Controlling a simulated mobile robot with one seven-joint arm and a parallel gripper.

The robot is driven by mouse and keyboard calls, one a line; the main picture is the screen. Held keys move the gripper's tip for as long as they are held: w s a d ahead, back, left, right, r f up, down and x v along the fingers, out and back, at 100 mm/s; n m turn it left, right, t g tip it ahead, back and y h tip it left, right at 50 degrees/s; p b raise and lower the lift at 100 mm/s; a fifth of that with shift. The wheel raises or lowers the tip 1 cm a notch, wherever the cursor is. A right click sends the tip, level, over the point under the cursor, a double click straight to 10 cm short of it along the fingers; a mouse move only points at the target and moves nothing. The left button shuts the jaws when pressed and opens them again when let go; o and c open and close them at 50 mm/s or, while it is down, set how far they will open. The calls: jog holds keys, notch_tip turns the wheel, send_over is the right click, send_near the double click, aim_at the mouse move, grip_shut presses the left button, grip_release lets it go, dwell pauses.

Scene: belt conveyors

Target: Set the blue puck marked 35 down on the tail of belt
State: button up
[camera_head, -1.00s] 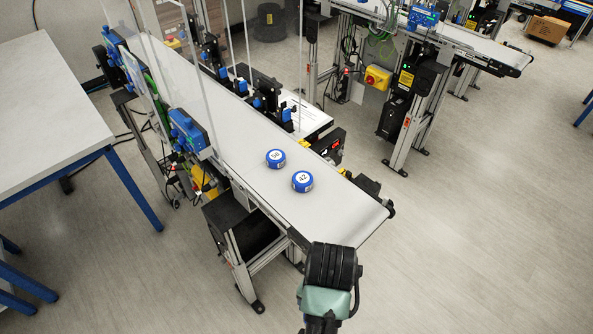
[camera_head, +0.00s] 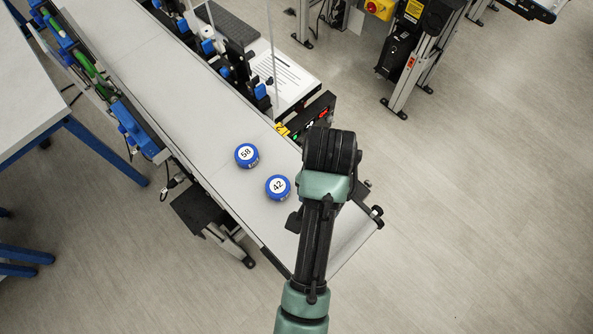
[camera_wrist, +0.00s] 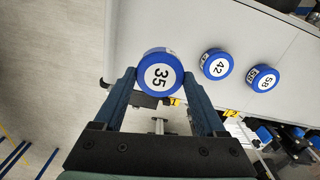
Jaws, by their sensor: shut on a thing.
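The blue puck marked 35 (camera_wrist: 160,72) shows in the wrist view, between the fingertips of my gripper (camera_wrist: 158,85). My gripper is shut on its sides. Behind it in that view is the white belt (camera_wrist: 185,22); I cannot tell whether the puck touches it. In the head view the belt (camera_head: 205,140) runs from upper left to its near end at lower right. My arm covers part of that end, and the gripper's fingers and the held puck are hidden there. Blue pucks marked 42 (camera_head: 278,187) and 58 (camera_head: 246,154) stand apart on the belt.
A control box with red and green lights (camera_head: 308,118) stands along the belt's right side. A white table with blue legs (camera_head: 25,95) is at the left. The floor right of the belt (camera_head: 470,210) is clear.

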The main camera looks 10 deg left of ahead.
jog(key=f, duration=0.2)
jog(key=s+f, duration=0.1)
jog(key=f, duration=0.1)
jog(key=shift+p, duration=0.4)
jog(key=shift+w+f+p, duration=0.1)
jog(key=shift+f+p, duration=0.35)
jog(key=shift+f, duration=1.9)
jog(key=shift+f, duration=0.15)
jog(key=o, duration=1.4)
jog(key=shift+c, duration=0.2)
notch_tip(320, 180, up, 11)
jog(key=shift+r+b, duration=0.1)
jog(key=shift+b, duration=0.25)
jog(key=shift+r+p, duration=0.6)
jog(key=shift+p, duration=0.1)
